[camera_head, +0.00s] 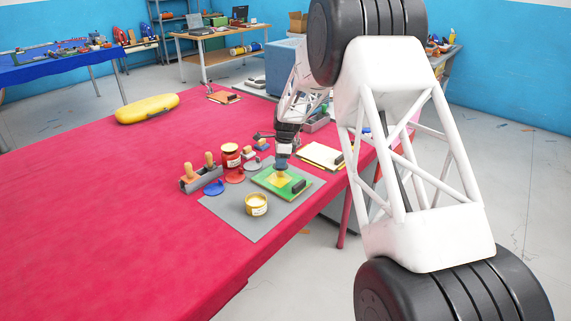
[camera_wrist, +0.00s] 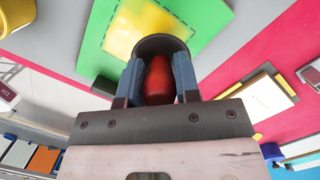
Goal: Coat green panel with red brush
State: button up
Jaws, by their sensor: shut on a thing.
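The green panel (camera_head: 264,180) lies flat on a grey mat near the table's right edge. It has a yellow patch in its middle and a small black block at one end. In the wrist view the panel (camera_wrist: 208,18) is beyond the fingers. My gripper (camera_head: 282,160) is above the panel, shut on the red handle of the red brush (camera_wrist: 157,88). The brush's dark round collar overlaps the yellow patch in the wrist view. Its bristles are hidden there, so I cannot tell whether they touch the panel.
An open yellow-cream tin (camera_head: 256,205) stands on the grey mat (camera_head: 233,218). A red jar (camera_head: 231,155), red and blue lids, and a rack (camera_head: 188,184) of wooden-handled brushes are left of the panel. A clipboard (camera_head: 320,155) lies behind.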

jog(key=shift+w+a, duration=0.35)
jog(key=shift+w+a+f, duration=0.15)
jog(key=shift+w+a, duration=0.6)
jog(key=shift+w+a+r, duration=0.35)
jog(key=shift+r, duration=0.1)
notch_tip(320, 180, up, 8)
jog(key=shift+f, duration=0.25)
jog(key=shift+s, duration=0.1)
jog(key=shift+s+a, duration=1.35)
jog(key=shift+a, duration=0.05)
jog(key=shift+f, duration=0.2)
